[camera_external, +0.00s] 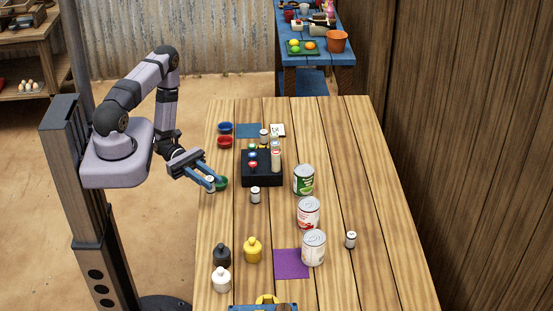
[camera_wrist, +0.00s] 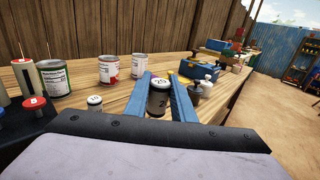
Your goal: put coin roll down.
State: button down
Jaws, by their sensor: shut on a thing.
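My gripper (camera_external: 205,181) is over the left edge of the wooden table, with its blue fingers closed around a coin roll (camera_external: 210,185). In the wrist view the held coin roll (camera_wrist: 158,100) stands upright between the two fingers, with a number on its pale top. I cannot tell whether its bottom touches anything.
A black box (camera_external: 262,175) with coloured knobs is right of my gripper. Blue (camera_external: 225,127) and red (camera_external: 224,141) bowls sit behind. Several cans (camera_external: 308,214) line the middle. The right side is mostly clear.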

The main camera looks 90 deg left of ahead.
jog(key=shift+r+p, duration=0.3)
jog(key=shift+r, duration=0.45)
jog(key=shift+a+f+b, duration=0.1)
jog(key=shift+f+b, duration=0.35)
jog(key=shift+n+t+y, duration=0.3)
jog(key=shift+t+y, duration=0.1)
jog(key=shift+t, duration=0.1)
jog(key=a+f+b, duration=0.2)
jog(key=b, duration=0.1)
jog(key=w+a+f+b, duration=0.1)
jog(key=a+f+b, duration=0.1)
jog(key=b, duration=0.1)
jog(key=shift+a, duration=0.2)
jog(key=b, duration=0.6)
send_over(221, 188)
jog(key=shift+s+a+f+n+t+y, duration=0.1)
jog(key=shift+a+f+n+t+y, duration=0.2)
jog(key=shift+a+f+n+y, duration=0.25)
notch_tip(221, 188, up, 7)
jog(key=a+b, duration=0.1)
jog(key=shift+a+f, duration=0.15)
jog(key=shift+a, duration=0.15)
jog(key=shift+f, duration=5.05)
jog(key=shift+f, duration=0.15)
